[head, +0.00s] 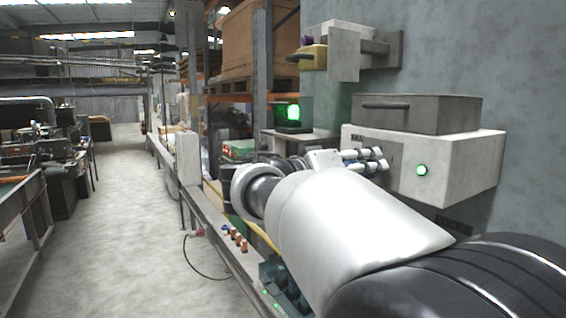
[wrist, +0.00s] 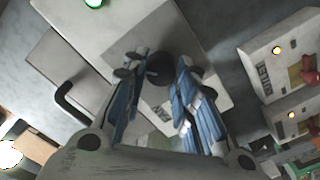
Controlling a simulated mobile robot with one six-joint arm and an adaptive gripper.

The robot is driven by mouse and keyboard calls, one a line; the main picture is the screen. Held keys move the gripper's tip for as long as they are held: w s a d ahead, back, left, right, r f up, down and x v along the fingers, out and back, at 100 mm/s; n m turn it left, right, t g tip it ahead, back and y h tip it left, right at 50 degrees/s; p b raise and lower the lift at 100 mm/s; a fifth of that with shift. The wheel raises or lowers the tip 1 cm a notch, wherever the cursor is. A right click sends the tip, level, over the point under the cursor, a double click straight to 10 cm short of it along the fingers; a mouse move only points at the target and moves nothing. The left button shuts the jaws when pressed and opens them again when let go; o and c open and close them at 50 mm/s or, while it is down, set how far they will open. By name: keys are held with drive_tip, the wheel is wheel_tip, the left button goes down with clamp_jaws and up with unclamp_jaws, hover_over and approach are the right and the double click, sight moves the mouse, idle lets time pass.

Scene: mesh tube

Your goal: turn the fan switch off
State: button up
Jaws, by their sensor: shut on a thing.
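The fan switch is a dark round knob (wrist: 160,68) on a grey plate marked FAN (wrist: 163,109) in the wrist view. The plate is on the front of a pale box (head: 468,165), where a green lamp (head: 421,170) glows. The lamp also shows at the top of the wrist view (wrist: 93,3). My gripper (wrist: 158,72) has its blue-padded fingers on both sides of the knob, shut on it. In the head view my gripper (head: 368,160) is at the box's front left, and the knob is hidden behind the fingers. The knob's exact setting cannot be read.
A grey case with a dark handle (head: 420,113) sits on the pale box. A bracket with a yellow part (head: 313,57) is on the wall above. A lit green screen (head: 293,113) stands behind. In the wrist view, a labelled box (wrist: 265,78) with a lit lamp is at right.

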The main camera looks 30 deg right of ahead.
drive_tip(key=n+p, duration=0.4)
drive_tip(key=n, duration=0.5)
drive_tip(key=shift+n+p, duration=0.3)
drive_tip(key=shift+n, duration=0.1)
drive_tip(key=shift+o, duration=0.2)
drive_tip(key=shift+f, duration=0.1)
drive_tip(key=shift+c, duration=0.2)
drive_tip(key=o, duration=1.1)
drive_tip(key=a, duration=0.8)
drive_tip(key=s+a, duration=0.1)
drive_tip(key=a, duration=0.3)
